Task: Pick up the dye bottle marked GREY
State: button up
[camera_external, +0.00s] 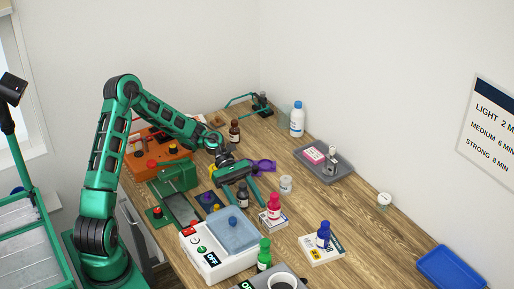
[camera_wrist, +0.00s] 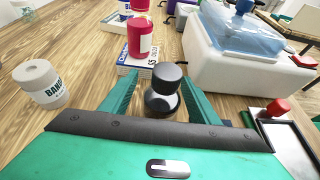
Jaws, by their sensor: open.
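A small dark grey bottle with a rounded dark cap (camera_wrist: 167,72) stands upright between the fingers of my gripper (camera_wrist: 160,95) in the wrist view. Its marking cannot be read. In the external view the dark grey bottle (camera_external: 243,197) stands on the wooden table below my gripper (camera_external: 242,194). My gripper is open, with one green finger on each side of the bottle. I cannot tell whether either finger touches it.
A red bottle (camera_external: 274,205) stands on a flat box just beyond. A white roll (camera_external: 286,184) stands nearby. A white unit with a blue lid (camera_external: 230,231) is close to the grey bottle. Blue (camera_external: 323,236) and green (camera_external: 264,255) bottles stand nearer the camera. A grey tray (camera_external: 337,176) lies behind.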

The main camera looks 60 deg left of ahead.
jog(key=shift+d+f, duration=0.1)
jog(key=shift+d, duration=0.1)
jog(key=c, duration=1.2)
